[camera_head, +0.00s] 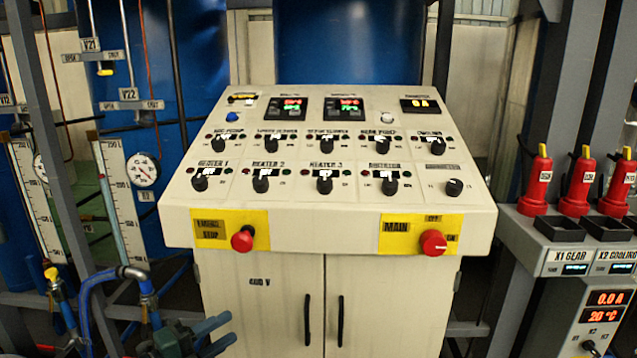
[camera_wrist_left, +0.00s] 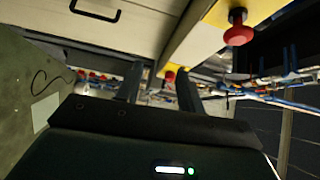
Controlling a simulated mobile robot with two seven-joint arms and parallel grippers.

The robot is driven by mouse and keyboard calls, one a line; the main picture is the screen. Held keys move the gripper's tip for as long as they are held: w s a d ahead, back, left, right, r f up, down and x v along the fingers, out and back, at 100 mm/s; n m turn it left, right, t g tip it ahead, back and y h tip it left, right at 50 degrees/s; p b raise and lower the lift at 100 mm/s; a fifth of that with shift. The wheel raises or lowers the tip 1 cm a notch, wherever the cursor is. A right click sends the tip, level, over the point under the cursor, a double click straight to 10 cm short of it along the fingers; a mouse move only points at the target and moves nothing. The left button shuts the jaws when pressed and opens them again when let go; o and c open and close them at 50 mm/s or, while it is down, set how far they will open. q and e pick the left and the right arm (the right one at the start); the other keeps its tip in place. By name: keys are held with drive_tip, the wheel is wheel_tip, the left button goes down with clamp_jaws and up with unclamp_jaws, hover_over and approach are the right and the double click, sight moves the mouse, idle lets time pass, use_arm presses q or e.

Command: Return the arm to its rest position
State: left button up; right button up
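My left gripper (camera_head: 230,329) is low in the head view, in front of the lower left part of the control cabinet (camera_head: 255,325). Its two dark fingers are apart. In the left wrist view the fingers of my left gripper (camera_wrist_left: 159,80) are also spread, with nothing held between them. A small red object (camera_wrist_left: 169,75) shows in the gap, apparently farther off. The rest of my left arm is mostly out of the head view. My right gripper is in neither view.
The sloping panel carries several black knobs, a red emergency stop (camera_head: 242,239) and a red main switch (camera_head: 433,243). Blue hoses (camera_head: 88,290) and gauges stand at left. Red plugs (camera_head: 577,184) stand on a grey unit at right. In the wrist view a red knob (camera_wrist_left: 238,32) shows.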

use_arm(q)
drive_tip(key=s+d+f+n+g+y, duration=0.1)
drive_tip(key=s+f+n+y, duration=0.3)
drive_tip(key=s+f+n, duration=0.5)
drive_tip(key=s+d+f+n+g+y, duration=0.1)
drive_tip(key=s+d+f+n+y, duration=0.2)
drive_tip(key=s+f+n, duration=0.6)
drive_tip(key=s+n+y, duration=0.2)
drive_tip(key=s+n, duration=0.3)
drive_tip(key=shift+s+d, duration=0.3)
